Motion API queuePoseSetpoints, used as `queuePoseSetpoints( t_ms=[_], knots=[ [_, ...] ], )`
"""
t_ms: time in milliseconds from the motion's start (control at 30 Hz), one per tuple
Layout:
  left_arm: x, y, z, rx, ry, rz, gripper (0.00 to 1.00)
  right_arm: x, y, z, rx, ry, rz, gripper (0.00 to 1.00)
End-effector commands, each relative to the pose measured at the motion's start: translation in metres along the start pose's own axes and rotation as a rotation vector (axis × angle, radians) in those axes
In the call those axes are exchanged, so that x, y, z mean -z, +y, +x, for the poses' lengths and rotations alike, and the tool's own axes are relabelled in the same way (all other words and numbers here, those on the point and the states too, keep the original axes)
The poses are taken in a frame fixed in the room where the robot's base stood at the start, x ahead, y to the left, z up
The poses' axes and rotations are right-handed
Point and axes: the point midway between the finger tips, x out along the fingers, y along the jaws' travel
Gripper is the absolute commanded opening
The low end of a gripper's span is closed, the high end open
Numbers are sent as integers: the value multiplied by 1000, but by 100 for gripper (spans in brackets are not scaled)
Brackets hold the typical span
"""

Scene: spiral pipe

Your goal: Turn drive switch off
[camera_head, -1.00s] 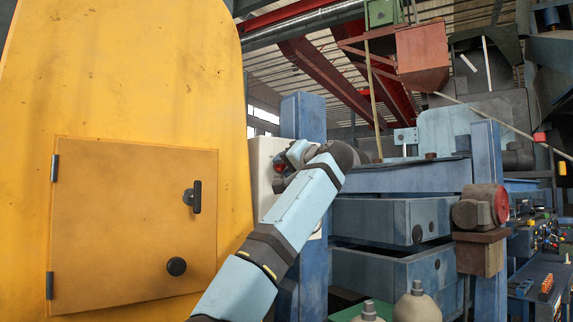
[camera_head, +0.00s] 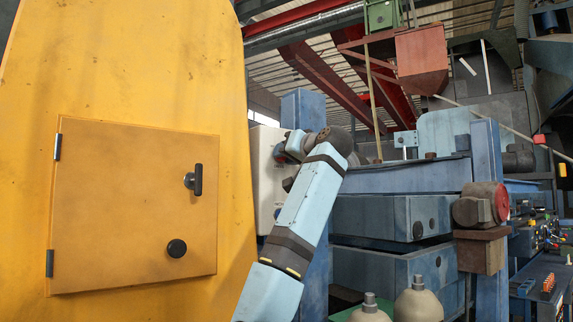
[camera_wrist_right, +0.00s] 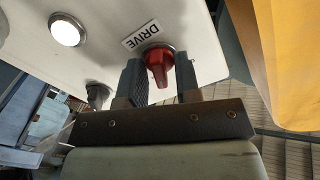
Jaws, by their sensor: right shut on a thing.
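The red drive switch (camera_wrist_right: 158,62) sticks out of a white control box (camera_wrist_right: 105,40), right beside a label reading DRIVE, in the right wrist view. My right gripper (camera_wrist_right: 160,80) has one finger on each side of the switch and is shut on it. In the head view the white box (camera_head: 268,180) stands behind my right arm. My right gripper is mostly hidden there by its own wrist. My left gripper is not in view.
A big yellow housing with a hatch (camera_head: 135,205) fills the left, close to my right arm. A round white lamp (camera_wrist_right: 67,30) and a dark knob (camera_wrist_right: 97,93) sit on the same box. Blue machine frames (camera_head: 390,220) stand to the right.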

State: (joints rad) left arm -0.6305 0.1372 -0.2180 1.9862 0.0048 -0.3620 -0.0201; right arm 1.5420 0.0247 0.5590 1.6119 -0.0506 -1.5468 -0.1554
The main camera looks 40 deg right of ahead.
Motion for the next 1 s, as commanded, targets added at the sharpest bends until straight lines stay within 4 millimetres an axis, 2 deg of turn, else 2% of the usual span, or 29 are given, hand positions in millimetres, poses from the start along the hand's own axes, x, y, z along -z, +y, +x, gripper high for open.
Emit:
queuePoseSetpoints(
  t_ms=[67, 333, 1000],
  knots=[
    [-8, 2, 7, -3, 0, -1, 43, -4, 4, 0, -5, -1, -75, 7],
    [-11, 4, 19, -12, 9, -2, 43, -3, 2, 0, -5, -2, -333, 7],
    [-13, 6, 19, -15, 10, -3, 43, 0, 0, 0, -3, -3, -946, 7]
  ],
)
